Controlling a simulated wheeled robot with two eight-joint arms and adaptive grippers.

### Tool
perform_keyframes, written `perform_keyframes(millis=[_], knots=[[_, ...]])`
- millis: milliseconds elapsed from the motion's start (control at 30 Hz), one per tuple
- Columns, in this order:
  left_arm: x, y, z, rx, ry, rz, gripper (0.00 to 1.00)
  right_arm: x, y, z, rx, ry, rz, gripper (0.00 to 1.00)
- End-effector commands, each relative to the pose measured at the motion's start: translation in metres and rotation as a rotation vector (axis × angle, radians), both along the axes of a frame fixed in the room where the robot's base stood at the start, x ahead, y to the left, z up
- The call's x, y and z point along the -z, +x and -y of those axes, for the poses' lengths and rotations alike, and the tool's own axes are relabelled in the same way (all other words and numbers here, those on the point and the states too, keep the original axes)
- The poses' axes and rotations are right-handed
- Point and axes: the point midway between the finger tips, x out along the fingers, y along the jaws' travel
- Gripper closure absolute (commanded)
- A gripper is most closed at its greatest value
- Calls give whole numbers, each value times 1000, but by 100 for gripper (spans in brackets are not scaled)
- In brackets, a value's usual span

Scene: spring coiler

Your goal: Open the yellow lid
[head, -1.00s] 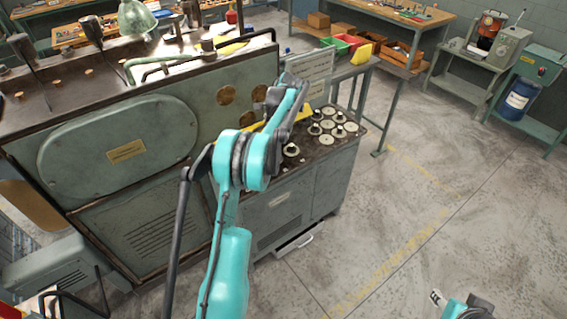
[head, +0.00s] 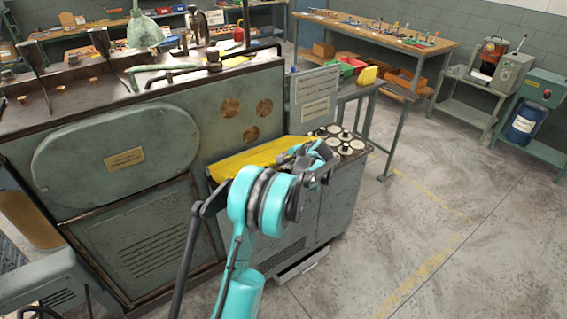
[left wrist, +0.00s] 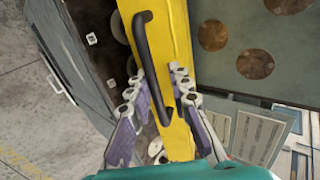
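The yellow lid (head: 250,159) lies along the front of the green machine, partly hidden by my left arm in the head view. In the left wrist view the yellow lid (left wrist: 178,45) runs top to bottom, with a black bar handle (left wrist: 148,50) on it. My left gripper (left wrist: 159,80) is open, with one finger on each side of the handle's lower part. I cannot tell whether either finger touches it. In the head view the left gripper (head: 319,160) is largely hidden behind its own wrist. My right gripper is not in view.
The green machine (head: 190,90) fills the left. Round metal pieces (head: 345,145) sit on its top just right of the lid, and a sign plate (head: 315,92) stands behind. A side table (head: 362,86) is beyond.

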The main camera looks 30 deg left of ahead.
Motion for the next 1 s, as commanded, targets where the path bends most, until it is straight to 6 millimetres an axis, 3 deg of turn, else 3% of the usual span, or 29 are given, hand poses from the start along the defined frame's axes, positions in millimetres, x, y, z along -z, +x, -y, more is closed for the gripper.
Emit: perform_keyframes(millis=[1000], knots=[[-42,-19,47,1,0,-1,82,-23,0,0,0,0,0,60]])
